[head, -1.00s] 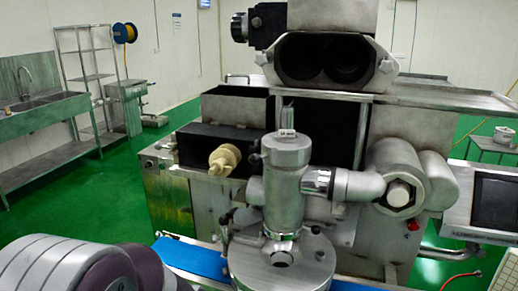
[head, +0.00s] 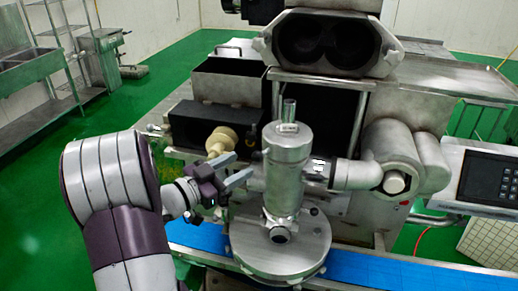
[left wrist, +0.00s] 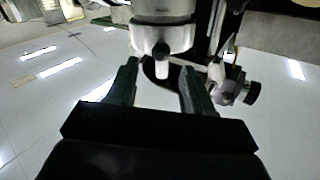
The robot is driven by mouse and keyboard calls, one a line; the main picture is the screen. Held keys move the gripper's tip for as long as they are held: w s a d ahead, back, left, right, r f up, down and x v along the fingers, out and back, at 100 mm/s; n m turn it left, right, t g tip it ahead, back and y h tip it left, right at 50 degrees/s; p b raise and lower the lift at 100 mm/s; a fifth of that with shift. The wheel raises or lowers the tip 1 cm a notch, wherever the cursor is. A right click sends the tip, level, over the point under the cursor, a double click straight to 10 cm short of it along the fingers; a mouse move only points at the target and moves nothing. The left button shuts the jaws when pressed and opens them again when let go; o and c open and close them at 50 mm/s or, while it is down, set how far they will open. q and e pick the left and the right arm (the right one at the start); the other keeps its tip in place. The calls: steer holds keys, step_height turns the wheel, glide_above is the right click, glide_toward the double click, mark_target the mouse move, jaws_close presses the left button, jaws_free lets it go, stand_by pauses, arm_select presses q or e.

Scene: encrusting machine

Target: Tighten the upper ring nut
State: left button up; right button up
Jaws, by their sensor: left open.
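The upper ring nut appears to be the wide silver band (head: 287,146) around the top of the upright metal cylinder, though its edges are hard to make out in the head view. In the left wrist view a silver ring (left wrist: 150,40) with a short light peg (left wrist: 162,66) shows just beyond my fingers. My left gripper (head: 233,169) is open and empty, left of the cylinder, its fingers pointing at it. In the left wrist view the peg lies between the two fingertips (left wrist: 160,78), apart from both. My right gripper is not in view.
The cylinder stands on a round metal plate (head: 280,254) over a blue conveyor belt (head: 365,268). A side pipe (head: 352,174) joins it on the right. A cream nozzle (head: 221,140) sits behind my left gripper. A control panel (head: 489,178) is at the right.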

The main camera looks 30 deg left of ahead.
mark_target(253, 157)
arm_select(q)
steer(key=p+x, duration=0.1)
steer(key=x, duration=0.5)
steer(key=shift+r+p, duration=0.1)
steer(key=shift+p, duration=0.2)
steer(key=shift+w+d, duration=0.25)
steer(key=shift+w, duration=0.2)
steer(key=shift+w+a, duration=0.1)
jaws_close()
steer(key=shift+w, duration=0.1)
